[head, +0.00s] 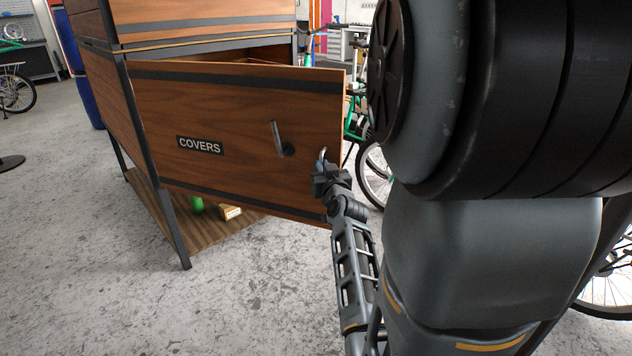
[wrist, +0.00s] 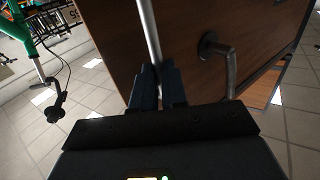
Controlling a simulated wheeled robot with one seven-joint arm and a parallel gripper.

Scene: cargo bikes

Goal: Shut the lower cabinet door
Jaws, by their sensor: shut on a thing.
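The lower cabinet door (head: 225,120) is a brown wooden panel labelled COVERS. It stands open at an angle, with a gap behind its top edge, and also shows in the wrist view (wrist: 190,20). A bent metal lever (head: 279,137) sits on its face and also shows in the wrist view (wrist: 231,75). My gripper (head: 323,170) is in front of the door near its right edge. In the wrist view its fingers (wrist: 158,82) are shut on a thin metal rod (wrist: 149,25). I cannot tell how the rod's far end is fixed.
The cabinet (head: 190,15) has a dark frame and a low wooden shelf (head: 160,205) under the door. A green bottle (head: 197,204) and a small box (head: 230,212) lie there. A bicycle (head: 374,175) stands behind at right.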

